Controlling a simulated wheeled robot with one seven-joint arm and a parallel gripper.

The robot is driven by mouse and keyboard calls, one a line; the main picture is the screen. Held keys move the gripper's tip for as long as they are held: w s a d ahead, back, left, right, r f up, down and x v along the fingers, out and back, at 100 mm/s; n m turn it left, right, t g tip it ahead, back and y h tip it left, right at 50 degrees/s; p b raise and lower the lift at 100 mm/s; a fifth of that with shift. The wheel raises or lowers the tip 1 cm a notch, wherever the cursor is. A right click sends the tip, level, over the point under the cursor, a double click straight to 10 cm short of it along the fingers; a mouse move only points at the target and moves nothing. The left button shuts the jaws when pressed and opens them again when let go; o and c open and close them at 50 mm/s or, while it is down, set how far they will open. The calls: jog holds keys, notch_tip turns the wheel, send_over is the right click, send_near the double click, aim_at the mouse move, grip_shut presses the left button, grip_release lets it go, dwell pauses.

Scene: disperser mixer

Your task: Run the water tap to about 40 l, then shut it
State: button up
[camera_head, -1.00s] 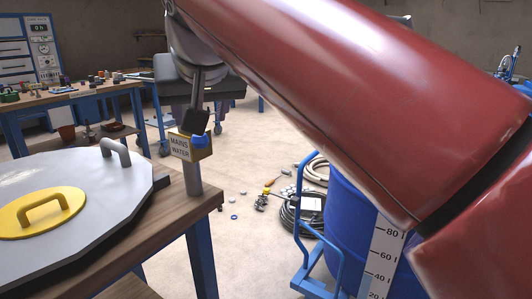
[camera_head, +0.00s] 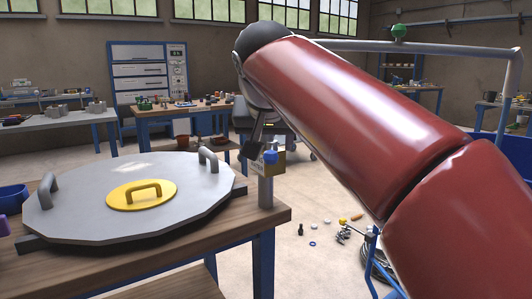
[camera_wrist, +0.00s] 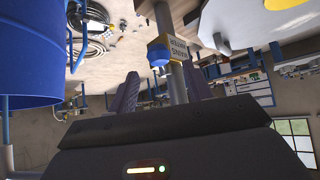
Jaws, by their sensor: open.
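A small yellowish box labelled MAINS WATER with a blue knob (camera_head: 270,157) sits on a grey post at the table corner. The box (camera_wrist: 177,48) and blue knob (camera_wrist: 157,54) also show in the wrist view, which is upside down. My gripper (camera_head: 250,148) is close to the knob in the head view. In the wrist view my gripper (camera_wrist: 162,78) is open, its fingers apart, with the knob and post beyond the gap; contact cannot be told. A grey pipe (camera_head: 450,46) with a green ball-shaped handle (camera_head: 399,31) runs behind my arm. The blue drum (camera_wrist: 28,60) shows in the wrist view, its scale out of sight.
A grey lid (camera_head: 85,195) with a yellow hatch (camera_head: 142,193) and handles covers much of the wooden table (camera_head: 185,248). Small parts lie on the floor right of the table. Workbenches stand at the back. My red arm blocks the right side.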

aim_at(271, 150)
jog(key=shift+x, duration=2.2)
grip_shut()
